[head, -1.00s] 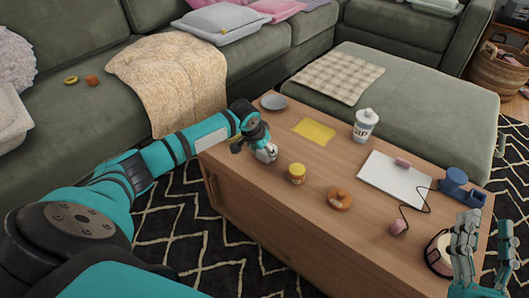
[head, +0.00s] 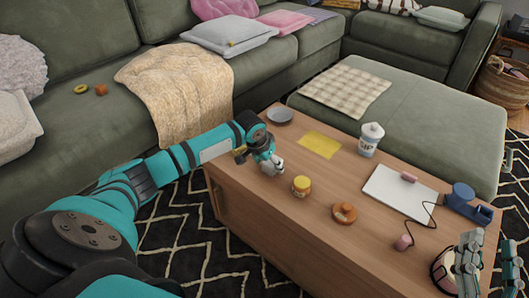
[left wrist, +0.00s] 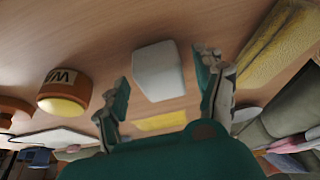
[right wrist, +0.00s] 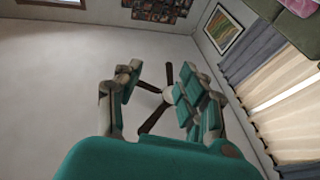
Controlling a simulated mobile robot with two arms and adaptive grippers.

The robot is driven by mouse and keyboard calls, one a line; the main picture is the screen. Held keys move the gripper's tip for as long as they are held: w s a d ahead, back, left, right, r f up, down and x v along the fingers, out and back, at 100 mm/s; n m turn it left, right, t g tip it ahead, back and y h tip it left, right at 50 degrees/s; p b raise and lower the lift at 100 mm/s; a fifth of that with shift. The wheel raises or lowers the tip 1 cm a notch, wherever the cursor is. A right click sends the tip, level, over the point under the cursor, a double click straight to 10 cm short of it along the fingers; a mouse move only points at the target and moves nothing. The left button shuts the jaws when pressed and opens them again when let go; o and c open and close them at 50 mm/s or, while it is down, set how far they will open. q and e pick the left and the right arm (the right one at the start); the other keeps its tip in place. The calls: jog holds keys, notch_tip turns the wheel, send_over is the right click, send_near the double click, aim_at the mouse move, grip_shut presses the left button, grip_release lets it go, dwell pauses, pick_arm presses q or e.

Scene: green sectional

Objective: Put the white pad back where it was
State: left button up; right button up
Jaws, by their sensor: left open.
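A small white pad (left wrist: 158,70) lies on the wooden tabletop in the left wrist view, between and just beyond my open left fingers (left wrist: 163,92). The fingers stand apart from it on both sides. In the head view my left gripper (head: 272,163) is low over the left end of the coffee table (head: 310,225), and its hand hides most or all of the pad there. My right gripper (head: 470,268) is at the lower right of the head view. Its fingers are apart and empty in the right wrist view (right wrist: 160,95).
A white board (head: 398,192) and blue object (head: 465,200) are farther right.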

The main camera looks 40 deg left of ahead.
pick_arm(q)
jog(key=p+v, duration=0.4)
jog(key=v, duration=0.7)
jog(key=s+d+f+m+t+h, duration=0.1)
jog(key=s+d+f+m+h, duration=0.2)
jog(key=d, duration=0.7)
jog(key=s+d+f+t, duration=0.1)
jog(key=s+d+f, duration=0.3)
jog(key=d, duration=0.5)
jog(key=s+d+r+n+t+y, duration=0.1)
jog(key=s+d+r+t, duration=0.1)
jog(key=s+r, duration=0.5)
jog(key=s+t, duration=0.1)
jog(key=s, duration=0.3)
jog(key=shift+y, duration=0.3)
pick_arm(e)
jog(key=s+d+f+g+h, duration=0.2)
jog(key=f+g, duration=0.3)
jog(key=f, duration=0.3)
jog(key=s+d+f+g+h, duration=0.1)
jog(key=s+f+g+h, duration=0.1)
jog(key=f+g, duration=0.4)
notch_tip(320, 180, down, 3)
jog(key=shift+s+d, duration=0.35)
jog(key=shift+d, duration=0.05)
